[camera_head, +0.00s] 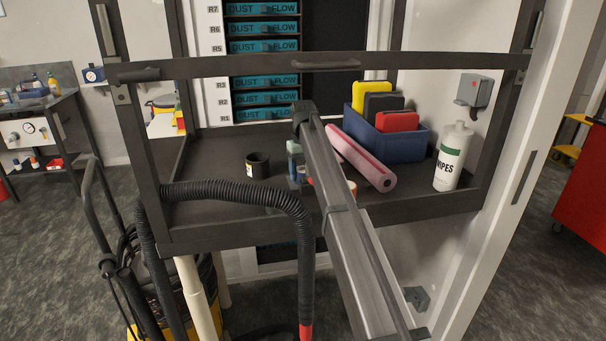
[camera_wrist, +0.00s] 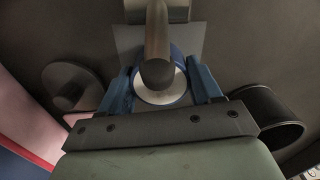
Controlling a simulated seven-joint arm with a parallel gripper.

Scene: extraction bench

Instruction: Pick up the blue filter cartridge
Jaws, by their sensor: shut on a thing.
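The blue filter cartridge (camera_wrist: 186,96) shows in the wrist view as a short round body with a blue side and a pale ring on its end. My gripper (camera_wrist: 161,86) has its two blue fingers on either side of it, closed on it. A dark rod-like part crosses in front of the cartridge's centre. In the head view my gripper (camera_head: 296,165) is over the dark shelf, largely hidden by my arm. I cannot make out the cartridge there, nor whether it is clear of the shelf.
A black open cup (camera_head: 258,165) stands left of my gripper. It also shows in the wrist view (camera_wrist: 272,117). The shelf's left part is bare.

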